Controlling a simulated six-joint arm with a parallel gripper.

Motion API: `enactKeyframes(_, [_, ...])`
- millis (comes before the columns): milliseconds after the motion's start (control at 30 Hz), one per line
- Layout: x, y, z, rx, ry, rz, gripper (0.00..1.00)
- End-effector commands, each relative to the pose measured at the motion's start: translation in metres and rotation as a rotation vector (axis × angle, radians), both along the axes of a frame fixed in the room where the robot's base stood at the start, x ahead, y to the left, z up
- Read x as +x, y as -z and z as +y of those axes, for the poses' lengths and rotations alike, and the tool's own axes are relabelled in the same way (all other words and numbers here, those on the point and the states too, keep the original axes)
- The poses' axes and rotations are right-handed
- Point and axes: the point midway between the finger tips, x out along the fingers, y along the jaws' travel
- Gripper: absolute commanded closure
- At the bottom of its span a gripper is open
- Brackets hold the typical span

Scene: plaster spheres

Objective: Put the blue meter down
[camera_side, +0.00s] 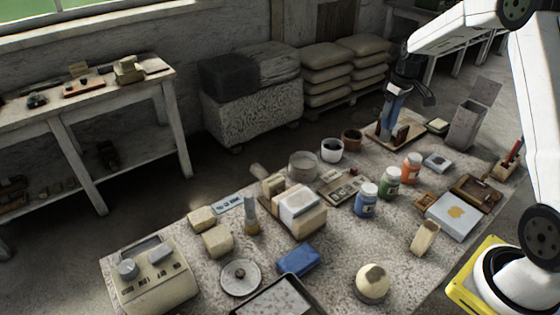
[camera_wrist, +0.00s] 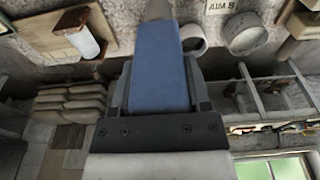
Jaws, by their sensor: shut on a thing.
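My gripper (camera_side: 403,86) is at the back right of the work table in the side view, pointing down. It is shut on the blue meter (camera_side: 394,106), a long blue body with a narrower grey end. In the wrist view the blue meter (camera_wrist: 158,72) lies between the dark jaws (camera_wrist: 160,95), its grey end pointing away from my gripper. In the side view it hangs upright over a wooden board (camera_side: 412,141) with a brown piece on it. I cannot tell whether its lower end touches the board.
A tall grey bin (camera_side: 466,127) stands right of the board, and a brown pot (camera_side: 351,140) and a white cup (camera_side: 331,150) stand left. Orange (camera_side: 411,168), green (camera_side: 389,182) and blue-labelled (camera_side: 366,201) jars stand in front. A blue block (camera_side: 298,260) lies near the front.

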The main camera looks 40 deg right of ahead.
Motion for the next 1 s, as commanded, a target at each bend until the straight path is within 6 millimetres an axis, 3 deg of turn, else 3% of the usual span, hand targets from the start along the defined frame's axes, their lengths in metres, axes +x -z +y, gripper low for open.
enactKeyframes(300, [-0.05,-0.005,0.021,-0.003,0.003,0.0,1.0])
enactKeyframes(500, [-0.071,-0.005,0.031,-0.004,0.003,0.0,1.0])
enactKeyframes(733, [-0.08,-0.004,0.035,-0.004,0.005,0.0,1.0])
enactKeyframes(1000, [-0.075,-0.001,0.033,-0.004,0.003,0.001,1.0])
